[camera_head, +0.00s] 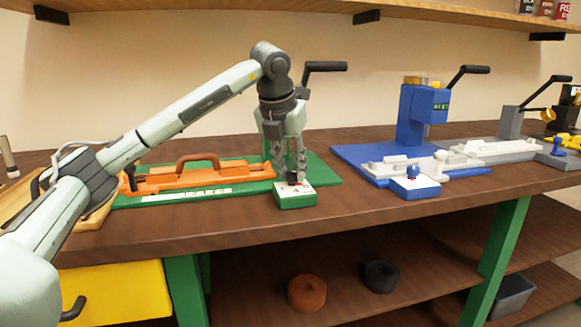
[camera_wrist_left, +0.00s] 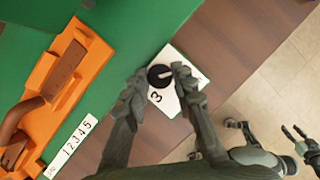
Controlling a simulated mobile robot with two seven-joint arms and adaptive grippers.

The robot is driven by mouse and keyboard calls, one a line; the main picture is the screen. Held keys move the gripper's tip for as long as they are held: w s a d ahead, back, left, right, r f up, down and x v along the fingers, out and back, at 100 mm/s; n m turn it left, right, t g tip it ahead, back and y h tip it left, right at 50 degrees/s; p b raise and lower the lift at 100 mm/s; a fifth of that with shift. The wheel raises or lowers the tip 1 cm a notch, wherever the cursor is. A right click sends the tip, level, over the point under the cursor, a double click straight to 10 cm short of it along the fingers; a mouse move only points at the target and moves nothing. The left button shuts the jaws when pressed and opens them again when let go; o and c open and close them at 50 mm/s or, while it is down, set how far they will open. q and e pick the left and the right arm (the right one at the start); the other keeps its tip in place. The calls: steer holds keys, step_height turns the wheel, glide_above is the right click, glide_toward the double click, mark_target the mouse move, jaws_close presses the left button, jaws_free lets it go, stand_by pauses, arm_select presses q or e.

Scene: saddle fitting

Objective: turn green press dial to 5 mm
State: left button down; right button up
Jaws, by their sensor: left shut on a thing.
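The green press (camera_head: 325,172) stands at the left of the bench, its lever arm behind my left arm. Its dial box (camera_head: 296,199), green with a white top, sits at the front of the green base. My left gripper (camera_head: 291,178) points down and is shut on the black dial (camera_wrist_left: 160,76) of this box. In the left wrist view one finger is on each side of the dial. A white pointer mark shows on the dial, and a printed 3 is visible beside it. Other numbers are hidden by the fingers. My right gripper (camera_wrist_left: 301,137) appears small at the right edge, fingers apart.
A blue press (camera_head: 412,115) and a grey press (camera_head: 510,122) stand to the right. A yellow drawer (camera_head: 115,290) is below.

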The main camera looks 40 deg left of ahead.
arm_select(q)
steer(key=c, duration=1.3)
jaws_free()
steer(key=shift+o, duration=0.2)
steer(key=shift+r, duration=0.15)
steer(key=v, duration=1.1)
steer(key=shift+s+r, duration=0.3)
